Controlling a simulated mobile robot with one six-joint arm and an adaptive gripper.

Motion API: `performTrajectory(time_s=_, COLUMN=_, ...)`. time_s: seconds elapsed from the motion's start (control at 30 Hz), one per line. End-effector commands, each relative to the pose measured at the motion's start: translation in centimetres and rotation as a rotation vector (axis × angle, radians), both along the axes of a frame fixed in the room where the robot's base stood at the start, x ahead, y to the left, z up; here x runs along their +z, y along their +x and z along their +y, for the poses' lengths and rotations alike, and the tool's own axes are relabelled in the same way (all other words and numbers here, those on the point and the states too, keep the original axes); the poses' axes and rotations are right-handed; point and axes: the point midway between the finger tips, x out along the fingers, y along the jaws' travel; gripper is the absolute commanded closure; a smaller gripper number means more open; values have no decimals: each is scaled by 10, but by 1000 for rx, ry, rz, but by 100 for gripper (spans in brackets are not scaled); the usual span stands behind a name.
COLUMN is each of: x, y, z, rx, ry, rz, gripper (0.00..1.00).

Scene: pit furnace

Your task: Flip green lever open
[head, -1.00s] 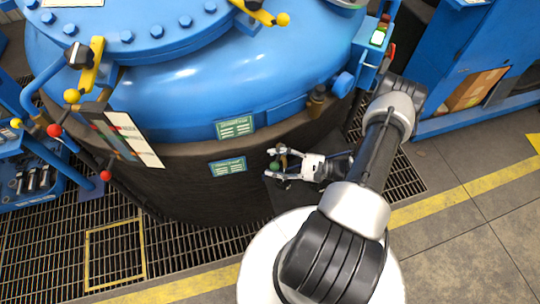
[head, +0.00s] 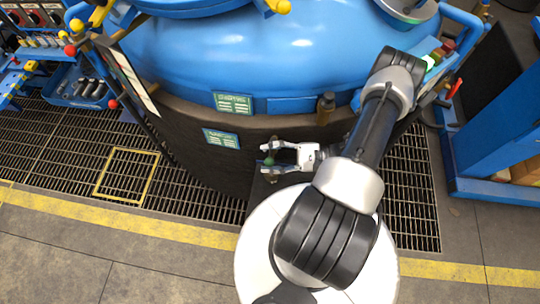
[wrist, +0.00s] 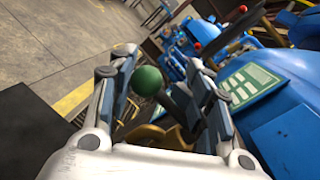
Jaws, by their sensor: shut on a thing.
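The green lever's round knob (head: 268,162) shows at the tips of my gripper (head: 272,158), low against the dark side of the blue furnace (head: 270,55). In the wrist view the green knob (wrist: 147,80) sits between the two fingers of my gripper (wrist: 165,90), nearer the left finger. The fingers are shut on the lever. A dark rod lies beside the knob between the fingers. The lever's base is mostly hidden by the fingers.
Green-and-white label plates (head: 221,138) are on the furnace side. A floor grating (head: 70,140) and yellow floor line (head: 120,222) lie in front. A blue cabinet (head: 500,150) stands at right. Levers with red and yellow knobs are at upper left.

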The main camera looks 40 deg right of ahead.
Motion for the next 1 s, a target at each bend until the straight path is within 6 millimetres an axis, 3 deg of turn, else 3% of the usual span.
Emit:
performTrajectory(time_s=0.5, x=-3, y=1, z=-2, rx=5, ry=-7, rz=10, gripper=97)
performTrajectory(time_s=0.53, x=-3, y=1, z=-2, rx=5, ry=-7, rz=9, gripper=53)
performTrajectory(time_s=0.87, x=-2, y=1, z=-1, rx=6, ry=-7, rz=6, gripper=31)
performTrajectory(time_s=1.0, x=-2, y=1, z=-1, rx=8, ry=-5, rz=5, gripper=30)
